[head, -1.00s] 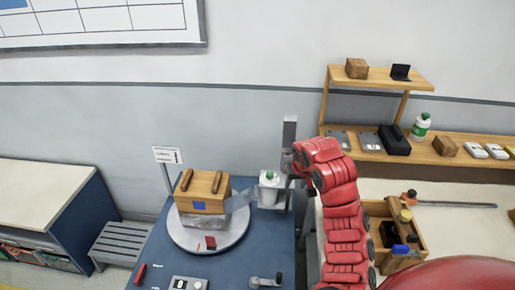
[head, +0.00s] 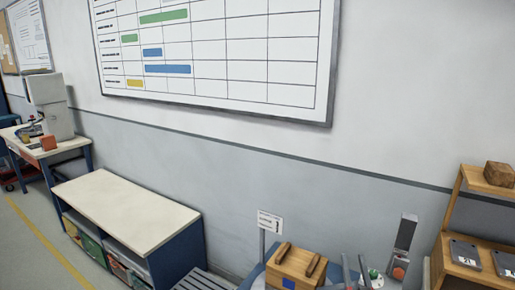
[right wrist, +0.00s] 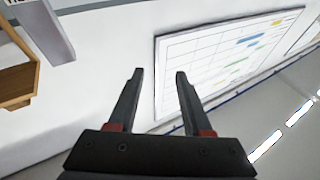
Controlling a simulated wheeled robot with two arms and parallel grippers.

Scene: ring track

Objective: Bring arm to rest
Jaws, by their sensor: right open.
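My right gripper (right wrist: 160,73) is open in the right wrist view, with nothing between its two dark fingers. Beyond the fingers are the wall and the whiteboard (right wrist: 232,58). A small white container with a green top (head: 374,273) is partly visible just right of the fingers. My left gripper is in no view.
A white-topped cabinet (head: 125,212) stands at the left, with a grey slatted bench (head: 205,280) beside it. A small sign (head: 270,221) stands behind the box. A wooden shelf (head: 452,215) is at the right. The wall space above the box is clear.

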